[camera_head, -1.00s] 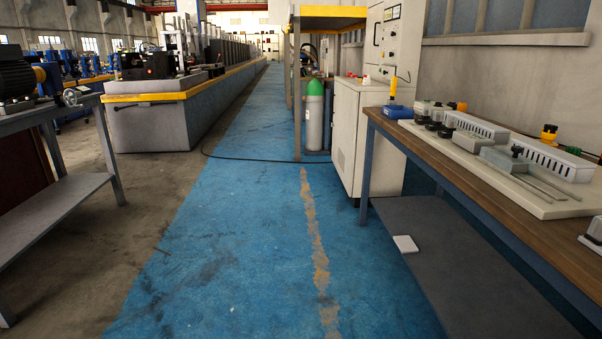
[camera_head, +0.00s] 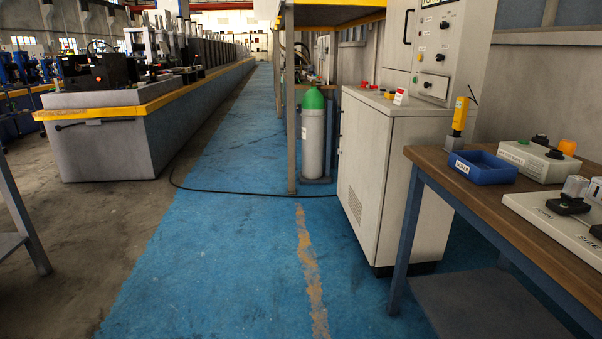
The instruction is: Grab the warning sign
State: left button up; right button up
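A small upright white card with red marking (camera_head: 401,97) stands on the ledge of the grey control cabinet (camera_head: 365,160), right of centre. It may be the warning sign, but its print is too small to read. Red and yellow buttons are on the same ledge to its left. Neither of my grippers is in view.
A wooden workbench (camera_head: 520,216) on the right holds a blue bin (camera_head: 482,168), a yellow handheld device (camera_head: 460,116) and control boxes. A green-topped gas cylinder (camera_head: 313,135) stands behind the cabinet. The blue floor lane (camera_head: 225,250) is open, with a black cable (camera_head: 235,193) across it.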

aim_at(401, 97)
jog(key=i+z, duration=0.1)
jog(key=i, duration=1.05)
jog(key=i+j, duration=0.25)
jog(key=i, duration=0.9)
jog(key=l+z, duration=0.05)
